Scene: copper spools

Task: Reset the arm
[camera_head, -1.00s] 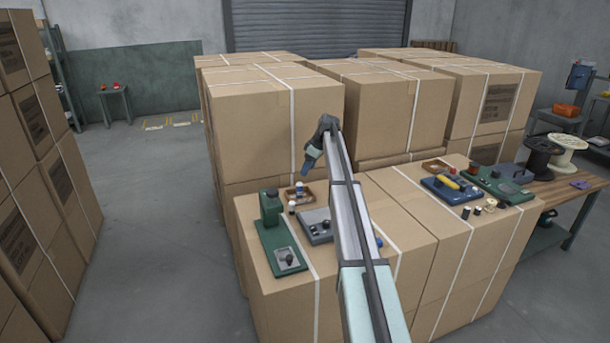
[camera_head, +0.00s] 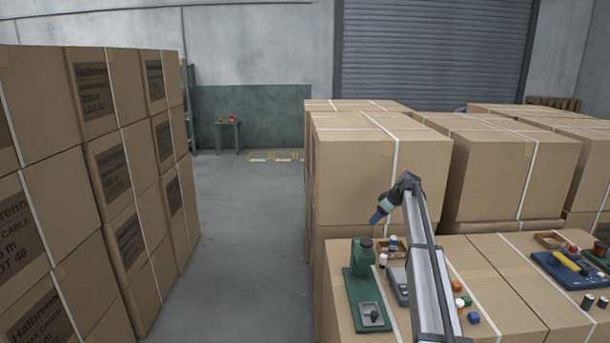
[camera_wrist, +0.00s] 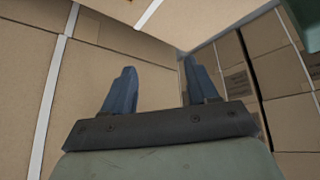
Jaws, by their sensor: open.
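My gripper (camera_head: 379,214) is at the end of my raised arm in the head view, above the left part of the box surface that carries tools and spools. Its blue fingers point down and to the left. In the wrist view the two blue fingers (camera_wrist: 155,92) stand well apart with nothing between them. Cardboard boxes (camera_wrist: 110,60) fill the background beyond the fingers. No held object shows.
A green press-like device (camera_head: 363,285) stands on the box surface below my gripper. Small spools (camera_head: 587,301) and a blue tray (camera_head: 560,268) lie to the right. Stacked cartons (camera_head: 375,165) rise behind. More cartons (camera_head: 95,190) line the left, with open floor (camera_head: 250,240) between.

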